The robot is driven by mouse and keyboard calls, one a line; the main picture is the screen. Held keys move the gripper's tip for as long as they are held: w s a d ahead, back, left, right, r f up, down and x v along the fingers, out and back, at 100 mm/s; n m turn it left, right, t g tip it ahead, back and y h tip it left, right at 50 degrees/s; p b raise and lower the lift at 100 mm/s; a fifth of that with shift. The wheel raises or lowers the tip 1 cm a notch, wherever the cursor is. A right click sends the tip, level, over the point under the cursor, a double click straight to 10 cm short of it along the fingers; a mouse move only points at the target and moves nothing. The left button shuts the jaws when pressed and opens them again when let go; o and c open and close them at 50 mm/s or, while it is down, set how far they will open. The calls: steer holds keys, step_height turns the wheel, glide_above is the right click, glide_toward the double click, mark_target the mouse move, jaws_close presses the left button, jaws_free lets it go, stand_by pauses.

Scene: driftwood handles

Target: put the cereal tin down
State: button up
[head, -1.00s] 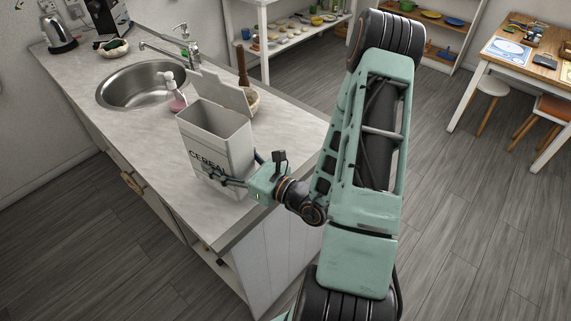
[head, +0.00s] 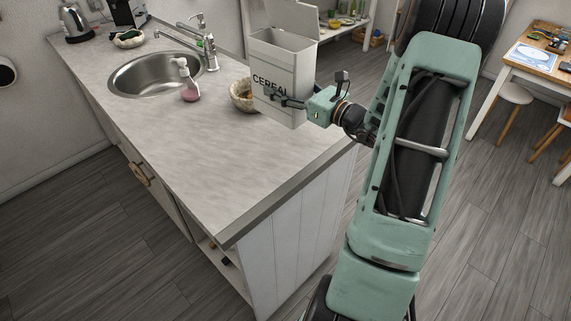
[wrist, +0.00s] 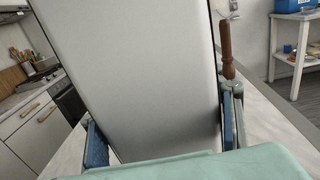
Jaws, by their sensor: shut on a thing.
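The cereal tin (head: 283,68) is a white box lettered CEREAL, with its lid standing open at the back. In the wrist view the tin (wrist: 150,70) fills the middle between the two blue-padded fingers (wrist: 165,145). The tin looks upright in the head view. I cannot tell whether its base touches the counter.
The woven bowl (head: 241,97) stands just left of the tin. A pink-based soap bottle (head: 189,88) stands by the round sink (head: 140,75). A wooden handle (wrist: 226,48) rises right of the tin in the wrist view. The near part of the counter is clear.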

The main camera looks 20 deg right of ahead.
mark_target(299, 98)
steer(key=w+d+r+b, duration=0.2)
steer(key=d+r, duration=0.2)
steer(key=d, duration=0.2)
steer(key=shift+m+h, duration=0.3)
steer(key=shift+h, duration=0.1)
steer(key=s+a+f, duration=0.1)
steer(key=s+a, duration=0.1)
steer(key=s+a+f+p, duration=0.1)
steer(key=s+a, duration=0.1)
steer(key=s, duration=0.1)
steer(key=s+a+f, duration=0.1)
steer(key=s+a, duration=0.1)
steer(key=shift+s+a+f+p, duration=0.15)
steer(key=shift+s+f+p, duration=0.15)
steer(key=shift+p, duration=0.1)
steer(key=shift+s+a+f, duration=0.5)
steer(key=shift+s+f, duration=0.05)
steer(key=shift+f, duration=0.9)
steer(key=shift+s+a+f, duration=0.5)
steer(key=shift+s+f, duration=0.1)
steer(key=shift+f, duration=0.9)
steer(key=shift+s+a+f, duration=0.5)
steer(key=shift+s+f, duration=0.05)
steer(key=shift+f, duration=0.9)
steer(key=shift+f, duration=0.2)
steer(key=o, duration=1.5)
steer(key=shift+r, duration=0.15)
